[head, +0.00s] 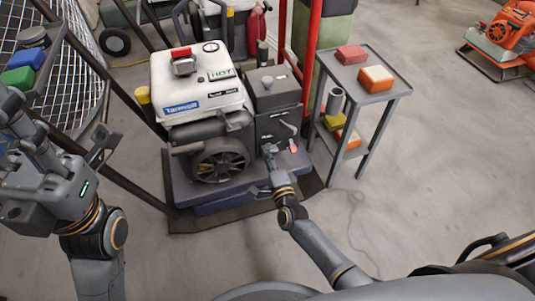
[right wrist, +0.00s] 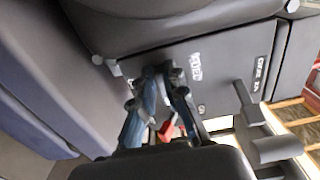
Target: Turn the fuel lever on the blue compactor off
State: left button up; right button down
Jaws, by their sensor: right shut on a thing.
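The compactor has a white engine top (head: 200,80) with a "HOT" label and stands on a dark blue base (head: 235,190). Its dark side panel (head: 275,120) carries small levers. The fuel lever (head: 293,146) has a red tip, which also shows in the right wrist view (right wrist: 168,131) by the fingers, below a white label on the panel. My right gripper (head: 268,150) is at this panel, its fingers (right wrist: 160,78) closed on the lever, partly hiding it. My left gripper (head: 72,150) is apart from the compactor, its fingers spread and empty.
Another dark lever (right wrist: 250,105) sticks out right of my right fingers. A grey cart (head: 376,92) with red and orange boxes stands right of the compactor, beside a red post (head: 311,50). An orange machine (head: 505,35) stands far right.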

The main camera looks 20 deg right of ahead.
jog(key=shift+w+a+r, duration=0.15)
jog(key=shift+a+r, duration=0.05)
jog(key=c, duration=1.4)
grip_release()
jog(key=shift+c, duration=0.2)
jog(key=shift+o, duration=0.3)
jog(key=shift+a+f, duration=0.1)
jog(key=shift+s+f, duration=0.15)
jog(key=shift+s, duration=0.1)
jog(key=s, duration=1.1)
jog(key=shift+s+d, duration=0.25)
jog(key=shift+d, duration=0.05)
